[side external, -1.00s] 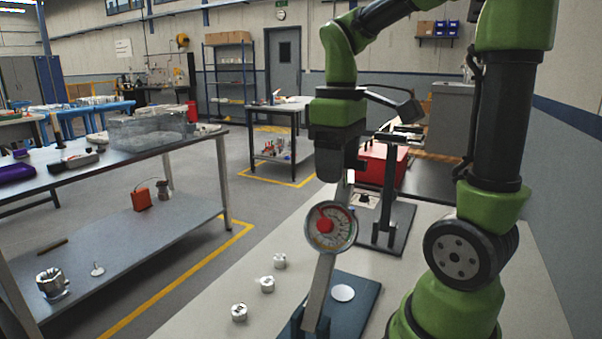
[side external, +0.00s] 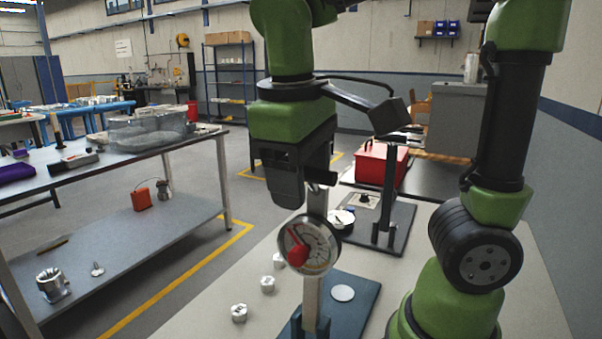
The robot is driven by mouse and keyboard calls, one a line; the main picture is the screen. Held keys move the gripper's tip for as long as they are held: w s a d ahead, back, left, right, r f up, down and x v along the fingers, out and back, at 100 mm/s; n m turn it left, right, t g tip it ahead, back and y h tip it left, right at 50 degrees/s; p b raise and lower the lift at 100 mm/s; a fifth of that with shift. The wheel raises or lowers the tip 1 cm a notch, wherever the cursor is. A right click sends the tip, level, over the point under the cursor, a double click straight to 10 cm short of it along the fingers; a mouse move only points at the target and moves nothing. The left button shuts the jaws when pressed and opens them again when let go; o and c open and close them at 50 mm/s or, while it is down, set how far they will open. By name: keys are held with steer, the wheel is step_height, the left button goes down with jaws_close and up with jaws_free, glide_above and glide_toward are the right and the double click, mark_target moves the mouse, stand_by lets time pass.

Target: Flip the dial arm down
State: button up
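The dial arm is a flat grey bar (side external: 312,298) that rises nearly upright from a blue fixture (side external: 348,290) on the bench. A round gauge with a red centre (side external: 308,245) is on the bar. My gripper (side external: 314,187) is at the bar's upper end, just above the gauge. Its black body hangs tilted over the bar. The fingers are mostly hidden, so I cannot tell whether they are open or shut, or whether they grip the bar or only touch it. A pale round disc (side external: 343,293) lies on the fixture's plate.
Small silver housings (side external: 267,284) stand on the bench left of the fixture. A black stand (side external: 388,200) with a small round gauge (side external: 341,218) beside it is behind. A red box (side external: 382,163) is farther back.

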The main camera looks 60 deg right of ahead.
steer(key=shift+r, duration=0.1)
steer(key=shift+w+r, duration=0.1)
steer(key=shift+r, duration=0.3)
step_height(320, 180, up, 8)
steer(key=shift+r, duration=0.35)
steer(key=shift+y, duration=0.3)
steer(key=f, duration=0.6)
steer(key=d+f, duration=0.1)
steer(key=f, duration=0.2)
steer(key=shift+f, duration=0.3)
jaws_close()
